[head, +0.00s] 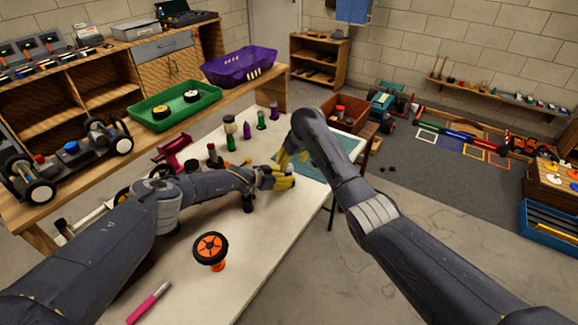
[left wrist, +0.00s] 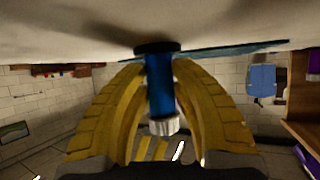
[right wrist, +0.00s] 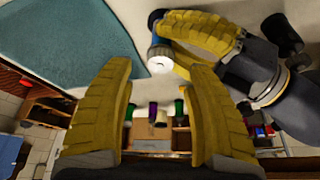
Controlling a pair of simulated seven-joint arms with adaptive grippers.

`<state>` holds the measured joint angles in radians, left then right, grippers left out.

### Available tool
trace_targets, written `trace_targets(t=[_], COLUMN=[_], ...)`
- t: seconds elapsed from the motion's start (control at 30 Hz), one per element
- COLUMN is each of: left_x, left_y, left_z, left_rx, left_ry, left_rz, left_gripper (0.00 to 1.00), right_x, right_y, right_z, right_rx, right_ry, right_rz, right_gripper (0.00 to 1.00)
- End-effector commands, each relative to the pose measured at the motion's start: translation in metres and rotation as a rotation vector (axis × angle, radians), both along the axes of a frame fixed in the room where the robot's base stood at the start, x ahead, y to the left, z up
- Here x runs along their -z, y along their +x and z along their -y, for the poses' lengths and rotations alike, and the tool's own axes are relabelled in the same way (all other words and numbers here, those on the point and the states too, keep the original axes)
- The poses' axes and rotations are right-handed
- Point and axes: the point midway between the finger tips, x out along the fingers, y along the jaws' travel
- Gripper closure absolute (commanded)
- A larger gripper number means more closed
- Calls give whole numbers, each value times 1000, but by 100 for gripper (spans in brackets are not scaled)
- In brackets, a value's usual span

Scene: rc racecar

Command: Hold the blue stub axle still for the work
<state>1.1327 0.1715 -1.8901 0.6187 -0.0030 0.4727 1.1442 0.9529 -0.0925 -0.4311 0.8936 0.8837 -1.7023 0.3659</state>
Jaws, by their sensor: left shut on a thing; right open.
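The blue stub axle (left wrist: 158,85) has a black disc at its table end and a white ribbed tip at the other. My left gripper (left wrist: 160,100) has its yellow fingers shut around the blue shaft. The right wrist view shows the axle's white tip (right wrist: 159,65) beside the left fingers. In the head view my left gripper (head: 277,178) is low over the white table, and its fingers hide the axle. My right gripper (head: 292,157) is just behind it, near the teal mat (head: 345,150). In the right wrist view the right fingers (right wrist: 160,105) are wide apart and empty.
An orange wheel with a black tyre (head: 210,248) stands on the table's near part, with a pink-handled tool (head: 148,303) in front.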

Motion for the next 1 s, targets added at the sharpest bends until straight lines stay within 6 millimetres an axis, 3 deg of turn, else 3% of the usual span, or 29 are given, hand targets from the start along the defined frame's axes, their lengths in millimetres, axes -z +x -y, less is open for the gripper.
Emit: trace_targets(t=[0.4, 0.93, 1.0], left_x=[0, 0, 0], left_y=[0, 0, 0], left_z=[0, 0, 0], left_rx=[0, 0, 0], left_ry=[1, 1, 1], left_rz=[-1, -1, -1], left_gripper=[100, 100, 100], right_x=[33, 38, 38], right_y=[11, 13, 13], right_z=[-8, -9, -9], right_rx=[-1, -1, -1], right_ry=[0, 0, 0], right_rz=[-1, 1, 1], right_gripper=[45, 45, 50])
